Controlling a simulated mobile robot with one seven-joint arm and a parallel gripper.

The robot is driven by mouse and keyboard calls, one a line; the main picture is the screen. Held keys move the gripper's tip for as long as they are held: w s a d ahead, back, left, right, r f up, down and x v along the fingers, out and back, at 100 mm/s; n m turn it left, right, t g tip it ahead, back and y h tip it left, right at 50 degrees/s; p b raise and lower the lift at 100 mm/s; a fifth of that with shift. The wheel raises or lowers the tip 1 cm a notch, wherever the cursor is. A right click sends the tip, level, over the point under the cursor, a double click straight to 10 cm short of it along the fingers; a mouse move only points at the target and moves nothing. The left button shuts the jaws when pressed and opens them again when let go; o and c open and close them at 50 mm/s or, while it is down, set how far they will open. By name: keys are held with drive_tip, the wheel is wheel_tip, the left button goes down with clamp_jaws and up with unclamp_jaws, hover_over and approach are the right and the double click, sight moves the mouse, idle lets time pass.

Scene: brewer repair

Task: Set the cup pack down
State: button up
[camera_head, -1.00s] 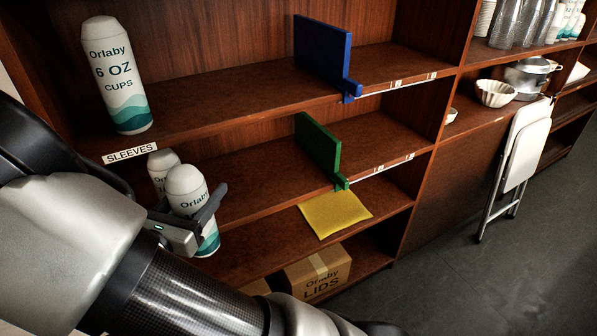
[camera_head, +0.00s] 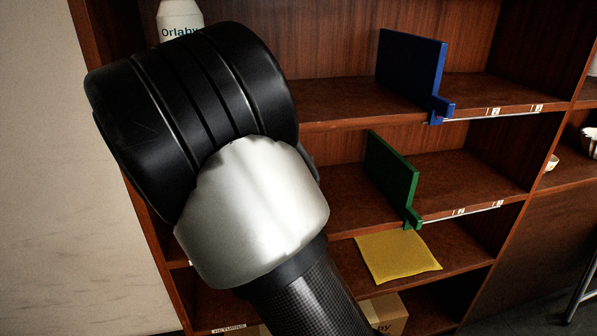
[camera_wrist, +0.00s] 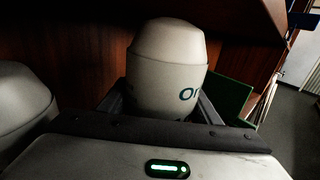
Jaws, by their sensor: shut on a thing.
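The held cup pack (camera_wrist: 168,70), a white sleeve with a domed top and dark green lettering, stands roughly upright in the wrist view. My gripper (camera_wrist: 160,104) is shut on it, with one dark finger on each side. The lower part of the pack is hidden behind the gripper body, so I cannot tell whether it touches a shelf. A second pale, rounded pack (camera_wrist: 22,98) is at the left, apart from the held one. In the head view my arm hides the gripper and both of these packs.
Another cup pack (camera_head: 178,20) stands on the upper shelf. A blue divider (camera_head: 410,70) and a green divider (camera_head: 392,180) stand on the upper and middle shelves. A yellow pad (camera_head: 397,256) lies below the green one. A carton (camera_head: 388,312) sits at the bottom.

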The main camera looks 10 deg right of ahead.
drive_tip(key=shift+w+d+f+b, duration=1.05)
drive_tip(key=shift+w+d+f, duration=0.35)
drive_tip(key=shift+w+f, duration=0.25)
drive_tip(key=shift+s+f, duration=0.1)
drive_tip(key=shift+f, duration=0.05)
drive_tip(key=shift+f, duration=0.15)
drive_tip(key=o, duration=1.3)
drive_tip(key=p+v, duration=0.2)
drive_tip(key=v, duration=1)
